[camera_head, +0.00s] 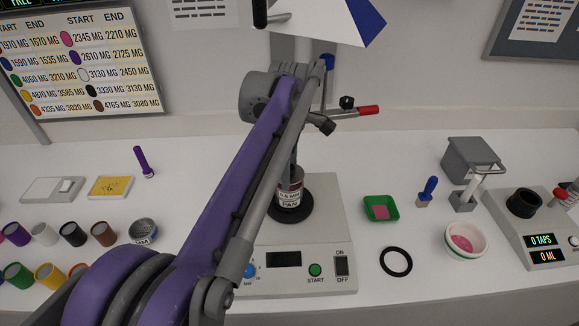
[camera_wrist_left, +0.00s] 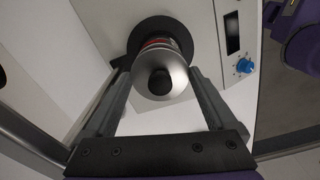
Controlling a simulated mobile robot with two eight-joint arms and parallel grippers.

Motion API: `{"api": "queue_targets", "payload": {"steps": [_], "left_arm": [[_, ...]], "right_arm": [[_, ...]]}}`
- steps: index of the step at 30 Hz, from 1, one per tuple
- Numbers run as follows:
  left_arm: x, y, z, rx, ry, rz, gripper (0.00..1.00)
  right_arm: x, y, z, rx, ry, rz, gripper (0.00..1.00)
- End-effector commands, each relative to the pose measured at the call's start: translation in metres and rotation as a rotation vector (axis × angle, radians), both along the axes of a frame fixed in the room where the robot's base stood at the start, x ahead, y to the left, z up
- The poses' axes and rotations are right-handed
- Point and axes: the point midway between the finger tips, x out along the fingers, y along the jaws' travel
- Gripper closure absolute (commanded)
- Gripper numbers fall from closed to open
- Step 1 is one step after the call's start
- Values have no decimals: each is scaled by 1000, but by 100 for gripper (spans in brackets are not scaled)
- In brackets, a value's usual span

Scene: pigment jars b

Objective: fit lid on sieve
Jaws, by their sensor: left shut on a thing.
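A sieve stack (camera_head: 290,190), labelled MM and PAN, stands upright on the round black plate (camera_head: 292,212) of the shaker. The lid (camera_wrist_left: 158,92) is a silver disc with a black knob. In the left wrist view it lies over the top of the stack, whose red and white labels (camera_wrist_left: 162,43) show behind it. My left gripper (camera_wrist_left: 160,77) is shut on the lid, with one finger on each side. I cannot tell whether the lid touches the stack or sits just above it. In the head view my arm hides the lid. My right gripper is not in view.
The shaker (camera_head: 335,220) has a display and buttons in front. Another metal sieve (camera_head: 143,231) stands at left, near several coloured jars (camera_head: 73,234). A black ring (camera_head: 396,262), green tray (camera_head: 381,201), brush (camera_head: 427,192) and white bowl (camera_head: 465,250) stand at right.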

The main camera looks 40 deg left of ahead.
Motion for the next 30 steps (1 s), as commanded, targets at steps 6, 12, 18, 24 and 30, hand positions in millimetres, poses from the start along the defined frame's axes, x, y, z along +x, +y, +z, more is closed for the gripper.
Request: {"api": "queue_targets", "payload": {"steps": [6,12,18,24,30], "left_arm": [[0,0,1,0,0,0,66],[0,0,0,0,0,0,66],[0,0,-3,0,0,0,66],[0,0,-8,0,1,0,66],[0,0,-13,0,1,0,66]], "right_arm": [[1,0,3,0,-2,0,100],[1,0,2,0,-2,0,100],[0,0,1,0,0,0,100],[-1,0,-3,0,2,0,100],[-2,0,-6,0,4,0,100]]}}
